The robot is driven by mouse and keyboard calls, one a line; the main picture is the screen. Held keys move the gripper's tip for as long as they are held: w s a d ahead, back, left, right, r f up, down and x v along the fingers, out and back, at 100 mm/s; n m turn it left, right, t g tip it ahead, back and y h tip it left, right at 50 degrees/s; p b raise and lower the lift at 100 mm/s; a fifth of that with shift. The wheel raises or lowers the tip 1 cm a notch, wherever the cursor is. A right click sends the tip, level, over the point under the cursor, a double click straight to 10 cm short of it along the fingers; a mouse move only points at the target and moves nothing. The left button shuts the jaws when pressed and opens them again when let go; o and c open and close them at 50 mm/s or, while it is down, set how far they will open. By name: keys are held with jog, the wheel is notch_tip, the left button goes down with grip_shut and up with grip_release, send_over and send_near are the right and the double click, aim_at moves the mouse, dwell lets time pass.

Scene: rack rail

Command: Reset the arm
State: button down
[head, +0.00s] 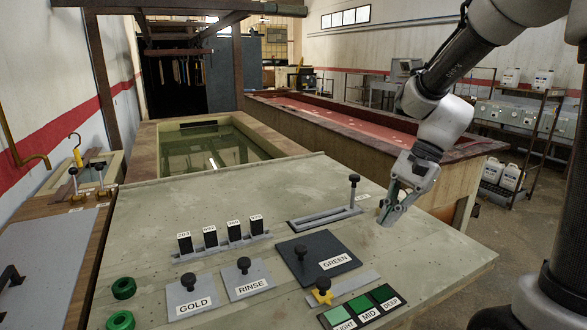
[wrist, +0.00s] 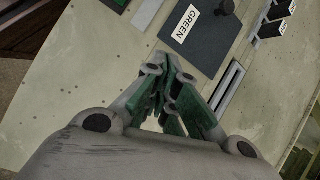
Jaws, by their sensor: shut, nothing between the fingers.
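My gripper (head: 392,210) hangs from my arm over the right part of the sloped grey-green panel (head: 150,222) in the head view. In the wrist view its green-padded fingers (wrist: 172,125) are together and hold nothing. The gripper is to the right of the slotted rail (head: 325,216) with its upright black-knobbed lever (head: 353,188). The gripper appears apart from the rail. In the wrist view the GREEN plate (wrist: 195,42) lies above the fingers.
Knobs stand on the GOLD (head: 182,301), RINSE (head: 242,287) and GREEN plates. Several black tags stand in a rack (head: 222,246). A yellow-based knob (head: 321,292) and green swatches (head: 362,305) sit at the front. A liquid-filled tank (head: 205,148) lies behind.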

jog(key=s+d+r+n+t+h, duration=0.2)
jog(key=s+d+r+n+t, duration=0.1)
jog(key=s+d, duration=0.3)
jog(key=s+d+r+n+t+h, duration=0.3)
jog(key=s+d+r+n, duration=0.2)
jog(key=s+d+n, duration=0.1)
jog(key=shift+s+d+h, duration=0.3)
jog(key=shift+s+d, duration=0.1)
jog(key=shift+d, duration=0.15)
